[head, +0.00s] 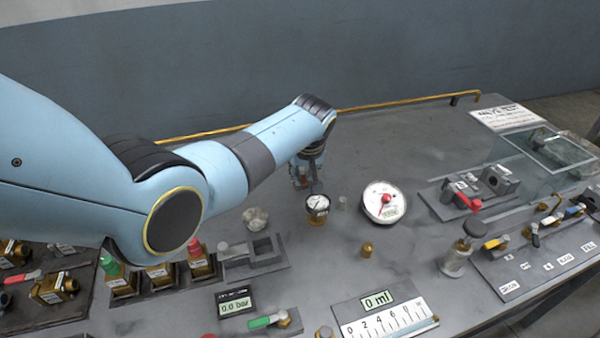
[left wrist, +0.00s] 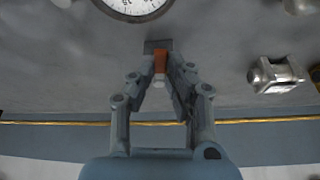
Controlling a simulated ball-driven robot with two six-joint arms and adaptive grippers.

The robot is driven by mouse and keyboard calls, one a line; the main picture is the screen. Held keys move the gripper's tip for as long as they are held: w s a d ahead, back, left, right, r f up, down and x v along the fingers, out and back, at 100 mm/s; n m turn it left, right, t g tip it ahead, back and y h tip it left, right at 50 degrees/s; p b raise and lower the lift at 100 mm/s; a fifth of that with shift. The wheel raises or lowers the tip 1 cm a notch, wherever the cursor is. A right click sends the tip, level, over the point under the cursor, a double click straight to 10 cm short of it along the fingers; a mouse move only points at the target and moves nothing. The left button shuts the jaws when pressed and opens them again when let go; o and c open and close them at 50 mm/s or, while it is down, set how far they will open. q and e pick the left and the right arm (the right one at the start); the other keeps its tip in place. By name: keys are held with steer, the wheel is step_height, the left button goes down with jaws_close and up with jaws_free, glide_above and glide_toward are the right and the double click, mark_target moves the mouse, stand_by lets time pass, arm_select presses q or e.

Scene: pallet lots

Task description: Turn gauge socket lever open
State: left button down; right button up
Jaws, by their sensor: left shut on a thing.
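My left gripper (head: 310,172) reaches down to the bench just behind a small dial gauge (head: 318,204) on a brass base. In the left wrist view, its fingers (left wrist: 160,72) are closed on an orange-red piece, which looks like the gauge socket lever (left wrist: 160,62). A dark grey block (left wrist: 158,46) sits at the far end of that piece. The rim of a dial gauge (left wrist: 135,8) shows at the top of the wrist view. The fingers hide much of the lever, and its angle is hard to tell. My right gripper is not in view.
A larger white gauge (head: 384,203) stands right of the small one. A clear fitting (head: 255,218) stands left of it. A brass rail (head: 390,105) runs along the back edge. A red-handled valve block (head: 468,200) and a glass tank (head: 555,150) are at the right.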

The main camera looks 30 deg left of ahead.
arm_select(q)
steer(key=shift+w+d+n+g+b, duration=0.15)
steer(key=shift+n+b, duration=0.05)
steer(key=shift+n, duration=0.3)
steer(key=shift+w+d+n+g+b, duration=0.1)
steer(key=shift+w+n+g+b, duration=0.1)
steer(key=shift+n, duration=0.3)
steer(key=shift+r+y, duration=0.1)
steer(key=shift+y, duration=0.2)
steer(key=c, duration=1.3)
jaws_free()
steer(key=shift+c, duration=0.2)
steer(key=shift+s, duration=0.1)
steer(key=v, duration=1.2)
